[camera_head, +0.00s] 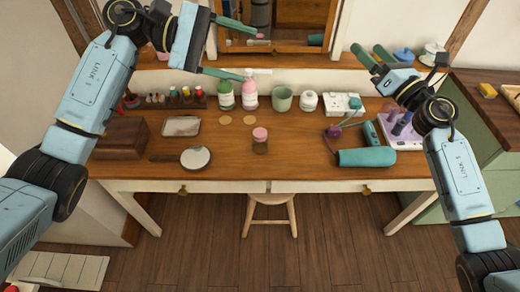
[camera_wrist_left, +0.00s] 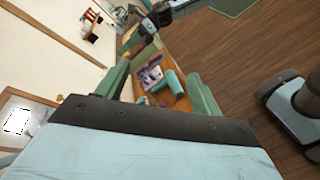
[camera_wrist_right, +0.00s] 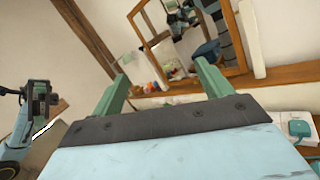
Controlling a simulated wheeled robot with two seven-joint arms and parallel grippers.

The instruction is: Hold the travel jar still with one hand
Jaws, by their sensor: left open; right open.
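The travel jar (camera_head: 260,141) is a small brown jar with a pink lid. It stands upright near the middle of the wooden table (camera_head: 310,172) in the head view, and nothing touches it. My left gripper (camera_head: 238,48) is open and empty, raised above the back of the table, up and left of the jar. My right gripper (camera_head: 366,56) is open and empty, raised above the back right of the table, well apart from the jar. I cannot make out the jar in either wrist view.
A green-labelled bottle (camera_head: 225,95), a pink-capped bottle (camera_head: 249,92), a green cup (camera_head: 282,98) and a white jar (camera_head: 307,101) stand behind. A hand mirror (camera_head: 195,157) lies left of the jar. A teal hair dryer (camera_head: 366,157) lies right. The table front is clear.

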